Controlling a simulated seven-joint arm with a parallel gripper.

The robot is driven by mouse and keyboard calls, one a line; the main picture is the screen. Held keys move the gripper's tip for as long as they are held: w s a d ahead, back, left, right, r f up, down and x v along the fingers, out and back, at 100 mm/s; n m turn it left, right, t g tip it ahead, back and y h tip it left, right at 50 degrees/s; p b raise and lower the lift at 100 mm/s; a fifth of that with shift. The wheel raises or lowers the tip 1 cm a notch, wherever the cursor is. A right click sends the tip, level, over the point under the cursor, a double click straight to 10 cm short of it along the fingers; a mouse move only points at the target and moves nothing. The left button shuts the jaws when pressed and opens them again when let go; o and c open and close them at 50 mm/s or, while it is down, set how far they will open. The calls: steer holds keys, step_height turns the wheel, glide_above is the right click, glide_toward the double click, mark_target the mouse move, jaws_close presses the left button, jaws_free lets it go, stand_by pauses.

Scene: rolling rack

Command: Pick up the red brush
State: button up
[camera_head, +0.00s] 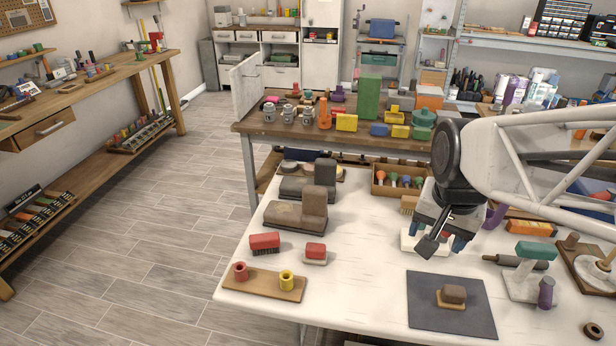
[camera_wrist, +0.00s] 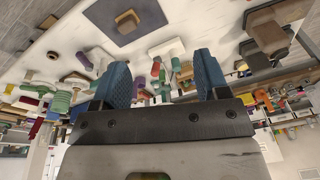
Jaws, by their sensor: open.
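A red brush (camera_head: 264,242) with dark bristles lies on the white table near its left edge. A smaller red-topped block (camera_head: 315,251) with a pale base is just to its right. My gripper (camera_head: 436,238) hangs over the right half of the table, well to the right of the brush and apart from it. In the wrist view my gripper (camera_wrist: 162,66) shows two blue fingers spread wide with nothing held between them. I cannot make out the red brush in the wrist view.
A board with red and yellow cups (camera_head: 265,282) lies in front of the brush. Brown stepped blocks (camera_head: 298,215) stand behind it. A dark mat (camera_head: 450,315) with a brown block (camera_head: 453,294) lies at the front. The table between brush and mat is mostly clear.

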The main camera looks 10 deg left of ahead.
steer(key=w+a+f+m, duration=0.3)
steer(key=w+a, duration=0.6)
steer(key=m+g, duration=0.2)
steer(key=m, duration=0.5)
glide_above(264, 237)
steer(key=f, duration=2)
steer(key=shift+d+f, duration=0.15)
steer(key=shift+d, duration=0.15)
steer(key=shift+a+f, duration=0.3)
steer(key=shift+a, duration=0.05)
steer(key=shift+f, duration=0.1)
steer(key=shift+f, duration=1.2)
steer(key=shift+f, duration=0.1)
